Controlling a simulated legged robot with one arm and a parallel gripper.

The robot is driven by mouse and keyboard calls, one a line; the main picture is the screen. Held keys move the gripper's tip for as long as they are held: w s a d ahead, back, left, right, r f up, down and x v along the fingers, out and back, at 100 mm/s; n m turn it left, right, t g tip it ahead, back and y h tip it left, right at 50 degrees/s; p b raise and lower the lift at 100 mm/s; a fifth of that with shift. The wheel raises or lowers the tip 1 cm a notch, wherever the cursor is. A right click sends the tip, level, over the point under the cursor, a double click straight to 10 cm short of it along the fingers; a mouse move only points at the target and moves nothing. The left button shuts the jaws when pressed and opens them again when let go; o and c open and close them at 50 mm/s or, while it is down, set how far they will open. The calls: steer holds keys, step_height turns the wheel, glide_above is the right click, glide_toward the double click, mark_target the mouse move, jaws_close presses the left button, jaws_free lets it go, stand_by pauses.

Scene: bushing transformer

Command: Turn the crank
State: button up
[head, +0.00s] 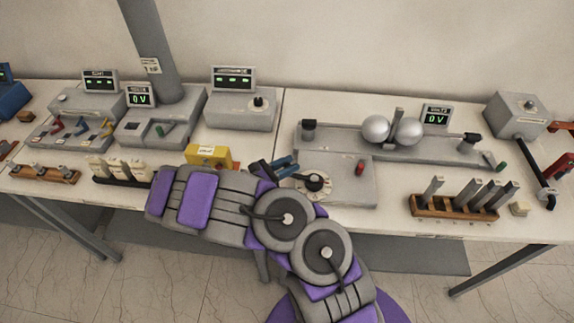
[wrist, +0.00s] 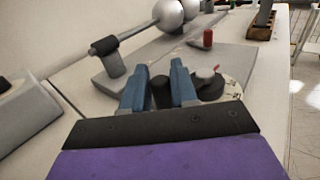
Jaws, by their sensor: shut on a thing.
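The crank (head: 315,182) sits on a white dial on a low grey box in front of the two metal spheres. In the wrist view its dark arm and round hub (wrist: 209,88) lie just right of my fingers. My gripper (head: 285,166) reaches the dial's left side, and its two blue fingers also show in the wrist view (wrist: 158,78). They are closed around the crank's black upright handle (wrist: 160,93). In the head view the handle itself is hidden by my fingers.
A red-topped peg (head: 359,168) stands on the same box, right of the dial. Behind is the apparatus with two metal spheres (head: 376,129) and a display reading 0 V (head: 437,117). A yellow box (head: 208,156) stands close left of my gripper. A wooden rack (head: 455,207) stands at right.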

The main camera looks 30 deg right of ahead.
jaws_close()
steer(key=shift+w+d+g, duration=0.1)
steer(key=shift+w+g, duration=0.05)
steer(key=shift+g, duration=0.15)
steer(key=shift+w+d+m+g, duration=0.4)
steer(key=shift+m+g, duration=0.4)
steer(key=shift+g, duration=0.1)
steer(key=d, duration=0.1)
steer(key=w+d, duration=0.1)
steer(key=d, duration=0.2)
steer(key=shift+w+d, duration=0.1)
steer(key=shift+w, duration=0.3)
steer(key=shift+d, duration=1.05)
steer(key=shift+d+m+g, duration=0.6)
steer(key=shift+m+g, duration=0.1)
steer(key=shift+g, duration=0.4)
